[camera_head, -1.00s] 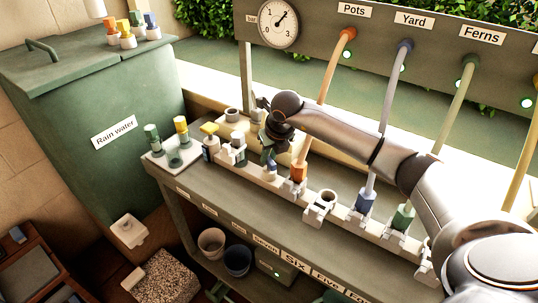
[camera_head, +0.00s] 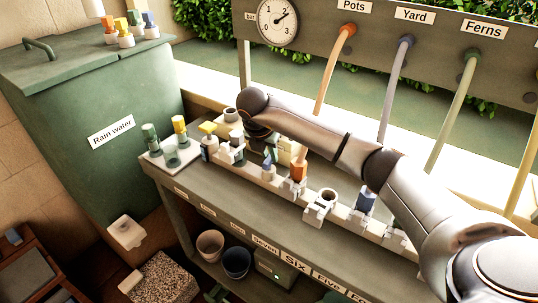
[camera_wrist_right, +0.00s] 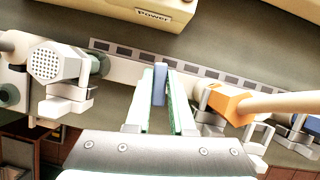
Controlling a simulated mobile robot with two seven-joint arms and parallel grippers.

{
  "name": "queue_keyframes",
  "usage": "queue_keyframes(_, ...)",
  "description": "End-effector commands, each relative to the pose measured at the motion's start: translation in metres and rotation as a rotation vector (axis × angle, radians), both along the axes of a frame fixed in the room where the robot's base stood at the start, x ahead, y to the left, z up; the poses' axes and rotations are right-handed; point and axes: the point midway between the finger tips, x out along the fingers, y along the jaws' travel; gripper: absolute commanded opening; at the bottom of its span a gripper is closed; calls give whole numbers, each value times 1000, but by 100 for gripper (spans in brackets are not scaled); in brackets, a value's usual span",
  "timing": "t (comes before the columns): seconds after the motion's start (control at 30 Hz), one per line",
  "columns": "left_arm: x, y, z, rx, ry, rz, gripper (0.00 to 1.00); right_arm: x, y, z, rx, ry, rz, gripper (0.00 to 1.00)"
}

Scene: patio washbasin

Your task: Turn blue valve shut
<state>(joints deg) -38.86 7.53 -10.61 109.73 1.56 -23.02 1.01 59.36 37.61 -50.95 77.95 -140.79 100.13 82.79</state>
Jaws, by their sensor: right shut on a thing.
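The blue valve shows as a small blue handle (camera_head: 269,157) on the pale manifold rail, just left of the orange hose connector (camera_head: 298,171). In the wrist view the blue handle (camera_wrist_right: 159,86) stands between the two green-lined fingers of my right gripper (camera_wrist_right: 160,72). The gripper is shut on it. In the head view my right gripper (camera_head: 266,142) reaches down over the valve from behind, and my dark wrist hides most of the fingers. The valve's base is hidden in the wrist view. My left gripper is not in view.
A yellow-topped valve (camera_head: 208,129) stands farther left on the rail. Hoses rise to the panel marked Pots (camera_head: 354,7), Yard and Ferns. A pressure gauge (camera_head: 278,22) hangs at the panel's left. A green rain water bin (camera_head: 100,100) stands left of the bench.

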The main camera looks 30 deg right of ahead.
Motion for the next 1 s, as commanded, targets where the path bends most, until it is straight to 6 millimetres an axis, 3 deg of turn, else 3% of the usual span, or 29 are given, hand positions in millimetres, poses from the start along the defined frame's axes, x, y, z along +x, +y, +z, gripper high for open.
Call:
queue_keyframes(0.4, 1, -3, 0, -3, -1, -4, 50, 0, 0, 1, 1, -3, -163, 0)
queue_keyframes(0.9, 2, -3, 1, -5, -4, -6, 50, 0, 0, 1, 1, -2, -180, 0)
queue_keyframes(0.93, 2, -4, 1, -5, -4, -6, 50, 0, 0, 1, 1, -2, -180, 23)
queue_keyframes(1.0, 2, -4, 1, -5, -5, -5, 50, 0, 0, 1, 1, -2, -180, 31)
